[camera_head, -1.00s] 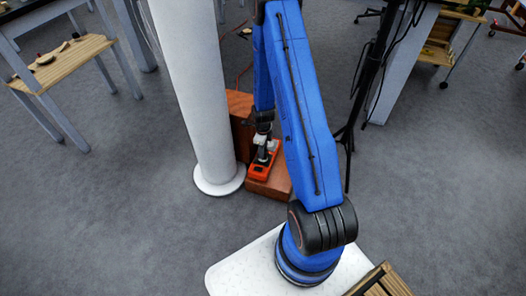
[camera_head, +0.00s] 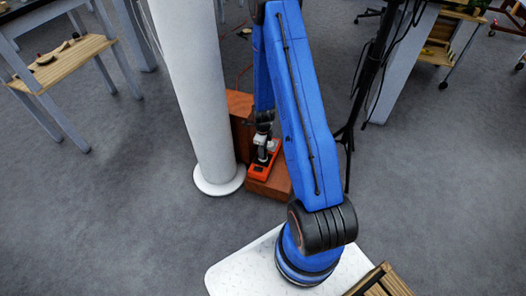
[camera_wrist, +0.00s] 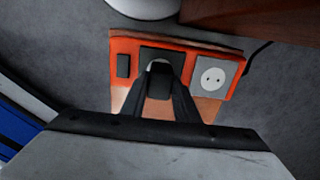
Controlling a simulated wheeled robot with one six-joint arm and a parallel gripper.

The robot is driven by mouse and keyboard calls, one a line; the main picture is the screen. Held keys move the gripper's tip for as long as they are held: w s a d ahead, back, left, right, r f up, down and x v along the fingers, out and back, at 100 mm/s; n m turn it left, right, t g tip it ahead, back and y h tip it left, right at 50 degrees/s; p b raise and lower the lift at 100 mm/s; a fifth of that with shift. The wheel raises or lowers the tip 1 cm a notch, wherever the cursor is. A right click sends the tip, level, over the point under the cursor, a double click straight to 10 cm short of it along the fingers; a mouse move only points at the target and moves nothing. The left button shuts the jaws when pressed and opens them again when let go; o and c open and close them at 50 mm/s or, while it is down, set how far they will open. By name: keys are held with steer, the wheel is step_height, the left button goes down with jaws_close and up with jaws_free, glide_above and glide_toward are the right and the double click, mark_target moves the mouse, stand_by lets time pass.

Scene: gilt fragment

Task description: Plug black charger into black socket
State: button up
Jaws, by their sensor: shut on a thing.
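An orange power strip (camera_head: 259,173) lies on a reddish-brown block, and it also shows in the wrist view (camera_wrist: 123,47). In the wrist view the black socket (camera_wrist: 177,58) is in the strip's middle, between a dark switch (camera_wrist: 123,66) and a white socket (camera_wrist: 212,77). My gripper (camera_wrist: 158,92) is shut on the black charger (camera_wrist: 160,70), which is in front of the black socket and hides part of it. I cannot tell whether the charger touches the socket. In the head view my gripper (camera_head: 262,150) is over the strip.
A white column (camera_head: 200,90) stands just left of the strip. The reddish-brown block (camera_head: 271,187) and a taller brown box (camera_head: 240,103) are around it. A black stand (camera_head: 366,90) is to the right. A wooden-topped table (camera_head: 62,60) is at far left. The front-left floor is clear.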

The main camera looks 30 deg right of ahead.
steer(key=shift+f, duration=0.6)
stand_by(0.3)
steer(key=o, duration=1.1)
steer(key=shift+c, duration=0.2)
step_height(320, 180, up, 18)
steer(key=shift+f, duration=0.25)
